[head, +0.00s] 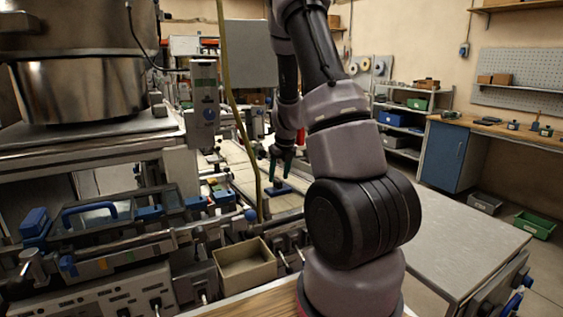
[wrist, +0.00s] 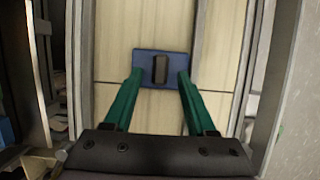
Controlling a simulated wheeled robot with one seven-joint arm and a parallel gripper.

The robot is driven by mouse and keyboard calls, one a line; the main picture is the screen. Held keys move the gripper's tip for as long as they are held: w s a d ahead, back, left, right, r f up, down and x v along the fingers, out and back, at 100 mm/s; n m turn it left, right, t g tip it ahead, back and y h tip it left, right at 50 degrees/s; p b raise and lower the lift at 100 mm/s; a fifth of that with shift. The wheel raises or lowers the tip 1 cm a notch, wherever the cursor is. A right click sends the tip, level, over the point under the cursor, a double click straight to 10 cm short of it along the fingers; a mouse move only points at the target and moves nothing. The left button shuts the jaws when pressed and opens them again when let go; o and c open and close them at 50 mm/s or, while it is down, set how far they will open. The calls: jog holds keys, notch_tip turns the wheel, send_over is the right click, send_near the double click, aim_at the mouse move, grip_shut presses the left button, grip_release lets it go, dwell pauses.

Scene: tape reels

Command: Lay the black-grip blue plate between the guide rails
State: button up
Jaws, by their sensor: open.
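The blue plate (wrist: 145,57) with its upright black grip (wrist: 160,70) lies flat on a pale board surface (wrist: 116,40) in the wrist view. It also shows in the head view as a small blue patch (head: 278,190) below my fingers. My gripper (wrist: 159,74) is open, with one green finger on each side of the black grip and a gap on both sides. The fingertips overlap the plate's left and right ends in the picture; I cannot tell whether they touch it. Long grey rails run along the left (wrist: 75,60) and right (wrist: 257,70) of the boards.
In the head view, a large metal drum (head: 80,90) stands on a bench at the left. An open tan box (head: 245,265) and machine parts lie in front. A grey table (head: 465,235) at the right is bare. A yellowish hose (head: 238,120) hangs left of my arm.

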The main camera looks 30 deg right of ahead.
jog(key=s+a+r+n+t+y, duration=0.1)
jog(key=s+a+r+n, duration=0.25)
jog(key=r, duration=0.55)
jog(key=s+a+r+n+y, duration=0.15)
jog(key=s+r+n, duration=0.3)
jog(key=r, duration=0.45)
jog(key=s+a+r+n+t, duration=0.1)
jog(key=s+a+r+n, duration=0.4)
jog(key=s+n, duration=0.4)
jog(key=s+a+r+n+t, duration=0.1)
jog(key=s+a+r+n, duration=0.4)
jog(key=s+n, duration=0.4)
jog(key=r+n, duration=0.1)
jog(key=n, duration=0.4)
jog(key=shift+s+a+r+n+t+h, duration=0.25)
jog(key=shift+s+r+n+t+h, duration=0.05)
jog(key=shift+s+t+h, duration=0.1)
jog(key=shift+w, duration=0.1)
